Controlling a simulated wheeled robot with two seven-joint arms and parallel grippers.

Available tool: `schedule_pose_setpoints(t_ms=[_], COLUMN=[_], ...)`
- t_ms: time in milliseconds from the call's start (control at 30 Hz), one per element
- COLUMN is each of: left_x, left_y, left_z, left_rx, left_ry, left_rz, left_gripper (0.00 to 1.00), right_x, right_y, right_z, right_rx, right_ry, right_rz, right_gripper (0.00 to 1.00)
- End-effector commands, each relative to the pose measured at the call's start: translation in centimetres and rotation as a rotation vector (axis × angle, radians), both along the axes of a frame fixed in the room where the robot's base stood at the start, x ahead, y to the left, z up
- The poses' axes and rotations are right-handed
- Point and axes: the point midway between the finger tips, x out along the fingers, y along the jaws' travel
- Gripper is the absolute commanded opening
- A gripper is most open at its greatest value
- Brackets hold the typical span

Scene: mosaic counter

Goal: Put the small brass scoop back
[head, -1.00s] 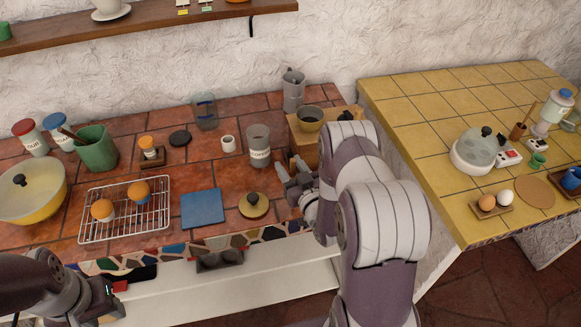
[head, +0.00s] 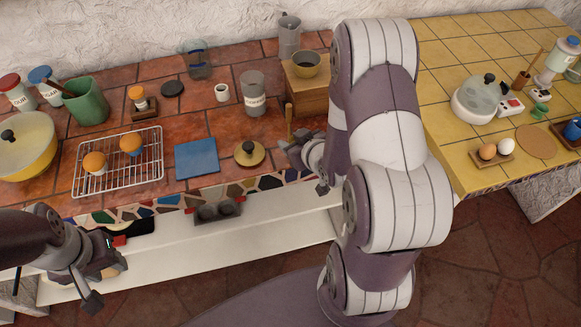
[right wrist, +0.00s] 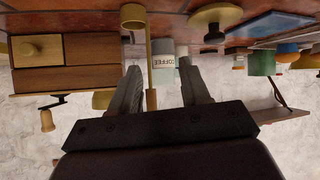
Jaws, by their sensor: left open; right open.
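The small brass scoop (right wrist: 133,16) stands beside the coffee canister, its long handle (right wrist: 150,75) running between my right gripper's fingers in the right wrist view. In the head view its upright wooden handle (head: 289,113) shows just beyond the right gripper (head: 296,158); its bowl is hidden there. The right gripper (right wrist: 160,66) is open, and I cannot tell whether it touches the handle. The glass coffee canister (head: 252,95) stands open behind; its label shows in the right wrist view (right wrist: 165,62). A round lid (head: 246,157) with a black knob lies in front. My left gripper (head: 106,270) is open and empty at lower left.
A wooden grinder (head: 304,96) stands right of the canister; its crank knob (right wrist: 47,120) shows in the wrist view. A blue tile (head: 197,158) and a wire rack (head: 140,175) lie left of the lid. A moka pot (head: 289,38) stands behind.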

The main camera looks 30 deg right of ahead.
Motion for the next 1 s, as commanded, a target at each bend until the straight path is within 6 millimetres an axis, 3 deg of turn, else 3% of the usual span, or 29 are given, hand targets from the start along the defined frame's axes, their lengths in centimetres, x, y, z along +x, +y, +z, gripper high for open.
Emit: schedule_pose_setpoints(t_ms=[67,200,300,400,500,1000], left_x=[0.0,0.0,0.0,0.0,0.0,0.0], left_y=[0.0,0.0,0.0,0.0,0.0,0.0], left_z=[0.0,0.0,0.0,0.0,0.0,0.0], left_rx=[0.0,0.0,0.0,0.0,0.0,0.0], left_ry=[0.0,0.0,0.0,0.0,0.0,0.0], left_rz=[0.0,0.0,0.0,0.0,0.0,0.0], left_gripper=[0.43,0.43,0.43,0.43,0.43,0.43], right_x=[-0.8,-6.3,-10.3,-12.6,-13.3,-13.2], right_y=[1.8,5.5,7.8,9.0,9.3,9.2], right_z=[1.3,3.8,5.4,6.3,6.5,6.5], right_rx=[-0.022,0.007,0.038,0.056,0.063,0.061], right_ry=[0.22,0.58,0.752,0.843,0.872,0.871], right_rz=[-0.011,-0.064,-0.078,-0.082,-0.085,-0.084], right_gripper=[0.46,0.46,0.46,0.46,0.46,0.46])
